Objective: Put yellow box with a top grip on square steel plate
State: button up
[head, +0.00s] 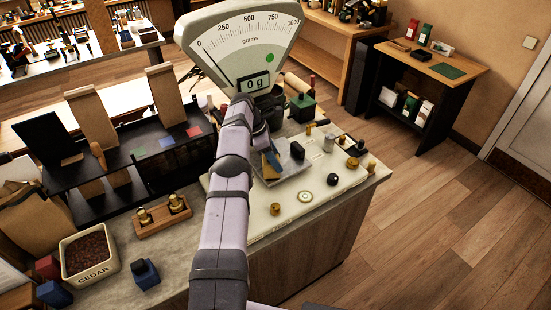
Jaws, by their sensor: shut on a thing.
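My gripper (267,150) is mostly hidden behind my own arm, at the front of the scale. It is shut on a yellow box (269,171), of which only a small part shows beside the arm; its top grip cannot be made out. The square steel plate (293,168) is a grey square on the pale bench top, just right of the gripper and partly covered by it. The box is over or near the plate's left part; I cannot tell whether they touch.
A large dial scale (246,32) reading 0 g stands behind. Several brass and black weights and knobs, such as a black knob (333,179), stand on the bench top. A wooden holder (162,216) and a cedar bin (90,255) are at the left.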

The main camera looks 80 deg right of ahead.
jog(key=shift+f, duration=0.15)
jog(key=o, duration=1.6)
jog(key=shift+c, duration=0.2)
jog(key=shift+b+v, duration=0.3)
jog(key=shift+v, duration=3.35)
